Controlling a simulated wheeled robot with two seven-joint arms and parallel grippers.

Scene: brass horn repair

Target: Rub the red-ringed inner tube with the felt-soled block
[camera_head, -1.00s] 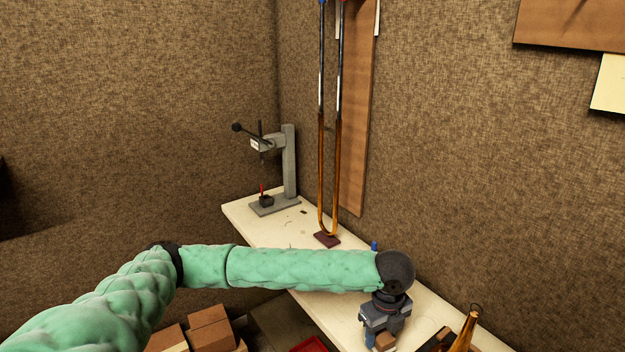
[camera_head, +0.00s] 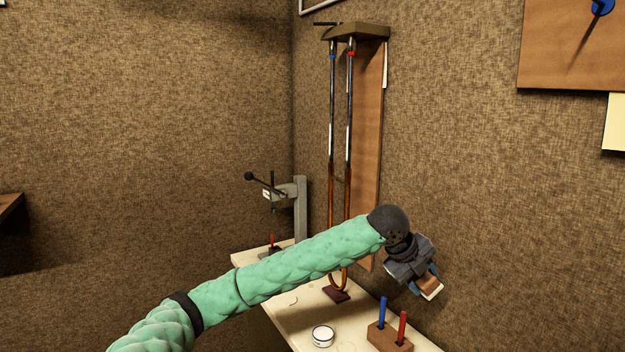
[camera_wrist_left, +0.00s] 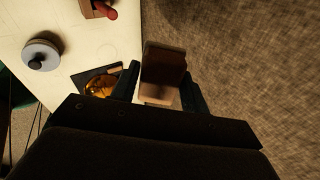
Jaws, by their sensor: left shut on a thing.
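The red-ringed inner tube (camera_head: 348,120) hangs upright from a wall bracket, with a red ring near its top. The blue-ringed tube (camera_head: 332,120) hangs just left of it, and the two meet in a bow at the bottom. My left gripper (camera_head: 425,280) is shut on the felt-soled block (camera_head: 430,287), a brown wooden block with a pale sole. It is held in the air to the right of the tubes' lower part, apart from them. The block also shows between the fingers in the left wrist view (camera_wrist_left: 163,70). My forearm hides part of the lower tubes. My right gripper is not in view.
A wooden holder (camera_head: 390,338) with a blue and a red stick stands on the pale bench (camera_head: 300,318), beside a round white tin (camera_head: 322,336). A grey press stand (camera_head: 300,205) is at the back left. The wall is close behind the tubes.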

